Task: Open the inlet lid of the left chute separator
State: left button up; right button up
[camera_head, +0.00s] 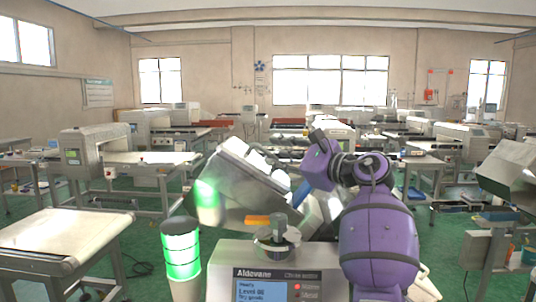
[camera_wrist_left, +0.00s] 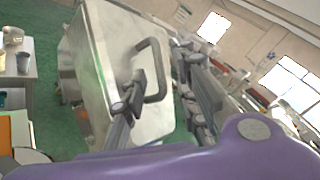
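The left chute separator (camera_head: 262,255) stands in front of me, with a display panel on its front and a tilted metal chute body above. Its inlet lid (camera_wrist_left: 115,60) is a flat pale metal panel with a grey bar handle (camera_wrist_left: 158,75), seen in the left wrist view. My left gripper (camera_wrist_left: 160,105) has its fingers spread, one on each side of the handle. I cannot tell whether either finger touches it. In the head view my purple left arm (camera_head: 378,240) hides part of the separator, and the fingers are hard to make out. My right gripper is not in view.
A green-lit cylinder (camera_head: 180,250) stands left of the separator. A conveyor table (camera_head: 60,240) is at the lower left and another metal machine (camera_head: 510,175) at the right edge. Several machines fill the back. Green floor shows between them.

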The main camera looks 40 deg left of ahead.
aim_at(271, 154)
pick_arm(q)
jog(key=shift+w+a, duration=0.2)
jog(key=shift+a, duration=0.8)
jog(key=shift+w+a, duration=0.15)
jog(key=shift+a, duration=0.8)
jog(key=shift+f, duration=0.1)
grip_shut()
